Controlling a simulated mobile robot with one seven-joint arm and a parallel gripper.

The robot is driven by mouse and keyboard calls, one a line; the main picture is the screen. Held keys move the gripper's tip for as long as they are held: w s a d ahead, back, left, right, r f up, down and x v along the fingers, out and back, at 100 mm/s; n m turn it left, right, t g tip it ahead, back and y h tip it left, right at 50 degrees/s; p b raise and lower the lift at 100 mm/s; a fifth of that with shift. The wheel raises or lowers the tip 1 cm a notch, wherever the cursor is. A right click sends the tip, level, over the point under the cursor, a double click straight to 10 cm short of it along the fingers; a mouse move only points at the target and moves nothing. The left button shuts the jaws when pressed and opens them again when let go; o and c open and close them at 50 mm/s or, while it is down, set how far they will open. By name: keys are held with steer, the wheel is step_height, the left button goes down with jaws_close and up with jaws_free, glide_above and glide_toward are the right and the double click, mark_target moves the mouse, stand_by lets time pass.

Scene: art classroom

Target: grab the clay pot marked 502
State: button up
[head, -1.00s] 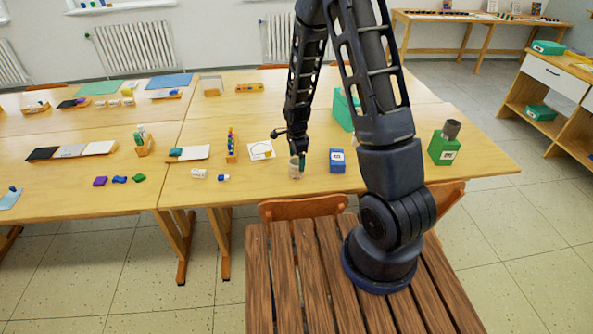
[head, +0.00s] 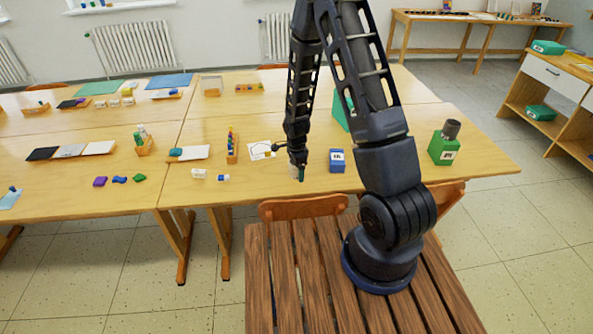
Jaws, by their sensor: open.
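My gripper (head: 299,173) is open and low at the front edge of the near table. Its fingers are at a small pale tan pot (head: 293,171), which they partly cover. I cannot tell whether both fingers are around the pot or touching it. No marking can be read on this pot. A blue box (head: 337,161) with a white label stands just right of the gripper. A dark grey cup-like pot (head: 452,129) sits on a green box (head: 442,150) with a white label at the table's right end. The labels are too small to read.
The near table (head: 400,176) has bare wood between the blue and green boxes. A white card (head: 262,151), an orange rack (head: 232,156) and small blocks (head: 199,174) lie left of the gripper. A chair back (head: 304,207) stands at the table's front edge.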

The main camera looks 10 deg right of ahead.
steer(key=c, duration=1.2)
steer(key=shift+o, duration=0.2)
steer(key=shift+r, duration=0.1)
